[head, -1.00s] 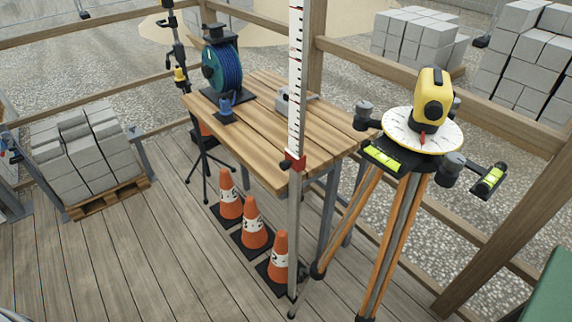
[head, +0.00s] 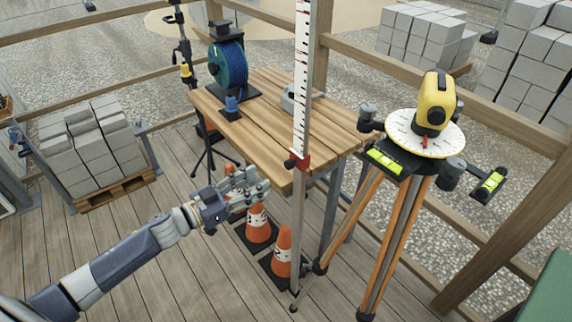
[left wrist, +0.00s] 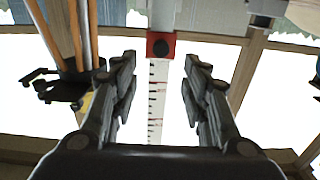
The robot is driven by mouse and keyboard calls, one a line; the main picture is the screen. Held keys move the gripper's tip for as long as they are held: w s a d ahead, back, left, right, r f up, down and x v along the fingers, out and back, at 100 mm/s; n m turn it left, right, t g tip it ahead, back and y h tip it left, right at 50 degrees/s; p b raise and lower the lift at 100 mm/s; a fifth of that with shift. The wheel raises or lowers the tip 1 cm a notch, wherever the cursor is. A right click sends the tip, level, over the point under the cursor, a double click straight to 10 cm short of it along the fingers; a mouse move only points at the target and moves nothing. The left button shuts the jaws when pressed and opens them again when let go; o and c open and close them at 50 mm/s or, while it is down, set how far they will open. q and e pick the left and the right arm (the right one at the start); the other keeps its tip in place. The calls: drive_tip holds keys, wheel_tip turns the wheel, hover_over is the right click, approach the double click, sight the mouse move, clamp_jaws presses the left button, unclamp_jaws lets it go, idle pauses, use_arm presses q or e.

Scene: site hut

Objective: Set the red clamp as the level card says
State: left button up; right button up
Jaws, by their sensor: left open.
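The red clamp (head: 299,161) sits on the upright white measuring staff (head: 302,80), just below its marked part and near the table's front edge. Its dark knob faces the camera in the left wrist view (left wrist: 160,46). My left gripper (head: 262,184) is open and empty, left of the staff and a little lower than the clamp. In the left wrist view its fingers (left wrist: 160,68) stand apart on either side of the staff's image, with the clamp beyond the tips. No touch shows. I cannot make out a level card. My right gripper is not in view.
A wooden table (head: 285,135) carries a blue hose reel (head: 230,63). Orange cones (head: 281,252) stand below my left gripper. A tripod with a yellow instrument (head: 434,101) and round dial (head: 402,138) stands close right of the staff. The floor at front left is clear.

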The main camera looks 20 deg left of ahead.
sight(286, 166)
use_arm(q)
drive_tip(key=p+x, duration=0.1)
drive_tip(key=x, duration=0.9)
drive_tip(key=shift+w+d, duration=0.15)
drive_tip(key=shift+w, duration=0.15)
drive_tip(key=shift+c, duration=0.4)
drive_tip(key=shift+p, duration=0.3)
clamp_jaws()
